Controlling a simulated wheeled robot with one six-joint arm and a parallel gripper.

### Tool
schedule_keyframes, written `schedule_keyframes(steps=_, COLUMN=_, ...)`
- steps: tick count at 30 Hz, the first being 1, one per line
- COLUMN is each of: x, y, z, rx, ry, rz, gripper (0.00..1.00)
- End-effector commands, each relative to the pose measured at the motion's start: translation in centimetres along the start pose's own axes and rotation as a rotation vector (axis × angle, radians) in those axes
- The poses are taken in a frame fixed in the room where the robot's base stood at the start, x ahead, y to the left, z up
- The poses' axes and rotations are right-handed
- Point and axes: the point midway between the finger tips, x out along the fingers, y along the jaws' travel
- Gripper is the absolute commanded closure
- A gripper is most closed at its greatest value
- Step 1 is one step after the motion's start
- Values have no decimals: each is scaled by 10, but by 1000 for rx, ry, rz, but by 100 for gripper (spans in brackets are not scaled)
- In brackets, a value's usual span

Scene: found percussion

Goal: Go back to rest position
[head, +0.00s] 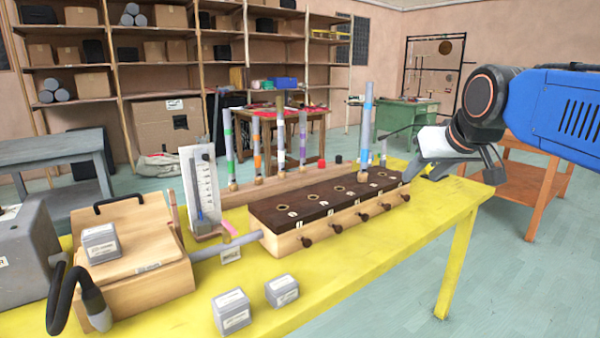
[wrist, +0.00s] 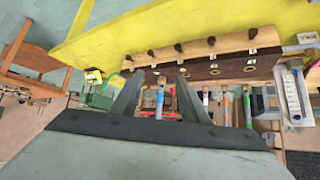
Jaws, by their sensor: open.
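My gripper (head: 412,160) is at the right end of the yellow table, beside the dark-topped wooden box (head: 330,197) with round holes and a row of pegs. In the wrist view my gripper (wrist: 160,88) shows two dark fingers spread apart. A tube with a blue band (wrist: 160,100) shows between them in the picture, but nothing is gripped. That tall blue-banded tube (head: 366,125) stands upright at the right end of the row, just left of my gripper. Other tubes with green, orange, purple and blue bands stand behind the box.
The yellow table (head: 400,250) has clear room at its front right. A wooden bellows-like box (head: 130,250), a gauge board (head: 200,190) and small grey blocks (head: 282,290) occupy its left. An orange-brown table (head: 520,195) stands at right, with open floor before it.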

Motion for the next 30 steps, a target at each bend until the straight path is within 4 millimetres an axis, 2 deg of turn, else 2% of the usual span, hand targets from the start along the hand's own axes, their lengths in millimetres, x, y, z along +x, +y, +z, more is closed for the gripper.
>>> schedule_keyframes(steps=1, x=1, y=2, z=34, rx=4, ry=-37, rz=4, gripper=59)
schedule_keyframes(steps=9, x=11, y=8, z=199, rx=22, ry=-226, rz=22, gripper=59)
schedule_keyframes(steps=12, x=15, y=9, z=254, rx=29, ry=-289, rz=28, gripper=59)
schedule_keyframes(steps=15, x=17, y=10, z=297, rx=34, ry=-336, rz=32, gripper=59)
schedule_keyframes(steps=18, x=18, y=10, z=325, rx=38, ry=-369, rz=35, gripper=59)
schedule_keyframes(steps=21, x=19, y=10, z=339, rx=40, ry=-384, rz=36, gripper=59)
schedule_keyframes(steps=27, x=19, y=10, z=342, rx=40, ry=-388, rz=37, gripper=59)
schedule_keyframes(steps=28, x=19, y=10, z=342, rx=40, ry=-388, rz=37, gripper=62)
schedule_keyframes(steps=29, x=19, y=10, z=342, rx=40, ry=-388, rz=37, gripper=69)
schedule_keyframes(steps=30, x=19, y=10, z=342, rx=40, ry=-388, rz=37, gripper=69)
